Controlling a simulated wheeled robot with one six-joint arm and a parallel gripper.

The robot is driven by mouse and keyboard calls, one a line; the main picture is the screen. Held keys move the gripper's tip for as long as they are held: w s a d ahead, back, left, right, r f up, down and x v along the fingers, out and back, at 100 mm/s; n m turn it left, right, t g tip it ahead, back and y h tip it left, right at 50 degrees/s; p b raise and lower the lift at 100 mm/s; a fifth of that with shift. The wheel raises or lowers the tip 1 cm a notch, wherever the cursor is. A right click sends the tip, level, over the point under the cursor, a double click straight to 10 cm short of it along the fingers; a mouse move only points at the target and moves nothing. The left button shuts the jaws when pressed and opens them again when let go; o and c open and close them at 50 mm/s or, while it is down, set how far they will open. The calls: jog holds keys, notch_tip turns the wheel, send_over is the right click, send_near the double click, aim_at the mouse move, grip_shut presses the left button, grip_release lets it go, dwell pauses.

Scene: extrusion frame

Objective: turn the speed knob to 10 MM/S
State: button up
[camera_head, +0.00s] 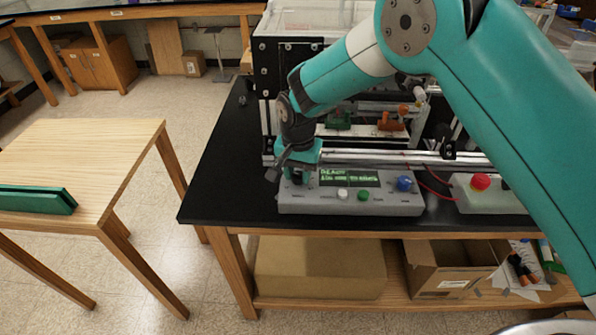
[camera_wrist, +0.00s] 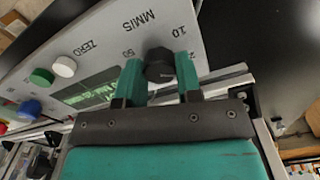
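The control box (camera_head: 345,202) with a green-lit display (camera_head: 350,177) sits on the black bench. Its dark speed knob (camera_wrist: 160,66) shows in the wrist view, with the printed labels MM/S, 10 and 50 around it. My gripper (camera_wrist: 159,72) has one teal finger on each side of the knob, and the knob fills the gap between them. The knob's pointer mark cannot be made out, and the display text is too small to read surely.
A white button (camera_head: 342,194), a green button (camera_head: 363,195) and a blue knob (camera_head: 404,184) are on the same box. A red button (camera_head: 480,182) is on another box at right. The extrusion frame (camera_head: 365,157) runs close behind. Black bench top is bare at left.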

aim_at(299, 175)
jog(key=shift+n, duration=0.3)
jog(key=n+b, duration=0.2)
jog(key=n, duration=0.3)
jog(key=shift+f+n, duration=0.1)
jog(key=shift+n, duration=0.2)
jog(key=n+b, duration=0.1)
jog(key=n, duration=0.4)
jog(key=shift+n, duration=0.3)
dwell(0.3)
jog(key=o, duration=0.9)
jog(key=shift+o, duration=0.2)
notch_tip(299, 175, up, 18)
jog(key=b, duration=0.3)
jog(key=shift+f, duration=0.15)
jog(key=shift+d, duration=0.1)
